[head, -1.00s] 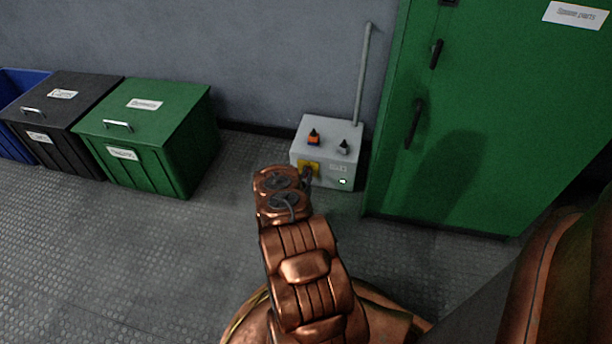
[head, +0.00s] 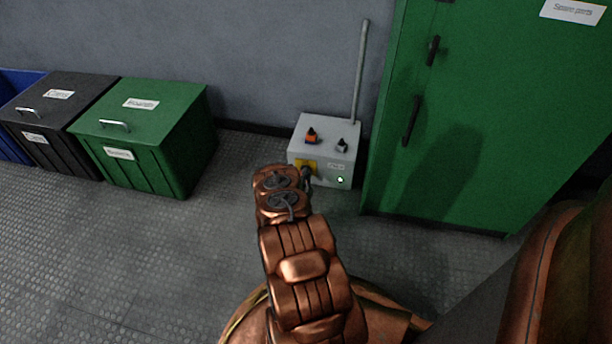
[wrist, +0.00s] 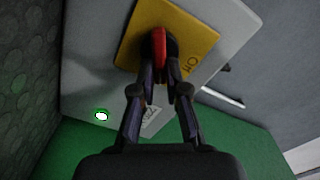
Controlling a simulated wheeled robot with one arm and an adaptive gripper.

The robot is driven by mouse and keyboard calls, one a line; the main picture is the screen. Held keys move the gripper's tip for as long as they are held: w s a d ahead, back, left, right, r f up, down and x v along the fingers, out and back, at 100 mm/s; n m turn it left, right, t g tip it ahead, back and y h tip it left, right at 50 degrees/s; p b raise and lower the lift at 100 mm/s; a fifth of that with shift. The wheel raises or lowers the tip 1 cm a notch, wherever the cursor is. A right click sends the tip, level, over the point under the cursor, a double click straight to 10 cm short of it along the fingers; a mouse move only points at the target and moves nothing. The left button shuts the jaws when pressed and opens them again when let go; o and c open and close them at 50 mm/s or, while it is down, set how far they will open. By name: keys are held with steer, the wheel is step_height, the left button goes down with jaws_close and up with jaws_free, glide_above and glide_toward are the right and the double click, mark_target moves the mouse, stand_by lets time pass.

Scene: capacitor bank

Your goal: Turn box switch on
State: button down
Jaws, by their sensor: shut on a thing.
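The grey switch box (head: 320,160) stands on the floor against the wall, left of the green cabinet. Lettering on the plate shows only in part. A small green light (head: 340,180) glows on the front; it also shows in the wrist view (wrist: 101,115). My arm hides part of the box's left front.
A green cabinet (head: 475,120) with dark handles stands close on the right. A green bin (head: 150,135), a black bin (head: 62,110) and a blue bin (head: 15,120) stand to the left. A grey pipe (head: 361,70) rises behind the box. The floor between bins and box is clear.

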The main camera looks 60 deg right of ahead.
stand_by(0.3)
steer(key=c, duration=1.2)
jaws_free()
steer(key=shift+a, duration=0.1)
steer(key=v, duration=1.1)
steer(key=shift+s+a, duration=0.2)
steer(key=shift+a, duration=0.15)
